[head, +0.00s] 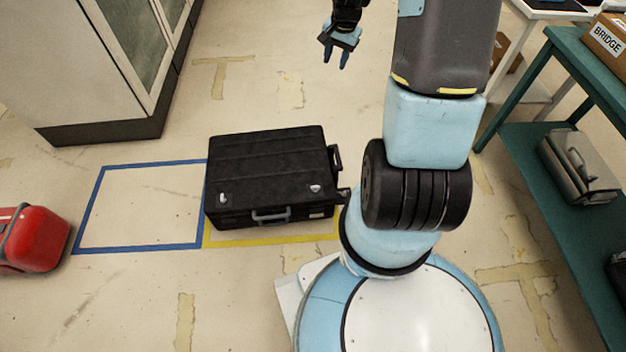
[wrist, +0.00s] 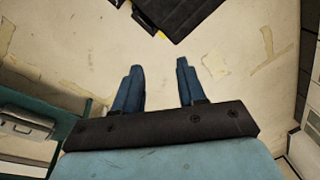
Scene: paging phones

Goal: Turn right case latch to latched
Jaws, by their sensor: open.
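A black hard case (head: 265,170) lies flat and closed on the floor in the head view, with its grey handle (head: 271,215) on the near side. Its right latch (head: 315,188) is a small pale piece near the front right of the lid. Its left latch (head: 223,197) is a similar piece near the front left. I cannot tell how either latch is turned. My gripper (head: 336,65) is open and empty, well beyond the case and up to its right. In the wrist view the open fingers (wrist: 157,88) point toward bare floor, and part of the case (wrist: 180,14) shows at the top edge.
A blue tape outline (head: 84,213) marks empty floor left of the case; yellow tape (head: 262,241) runs along its near side. A red case (head: 35,238) is at far left. A cabinet (head: 105,132) stands at back left, a green shelf table (head: 510,140) at right.

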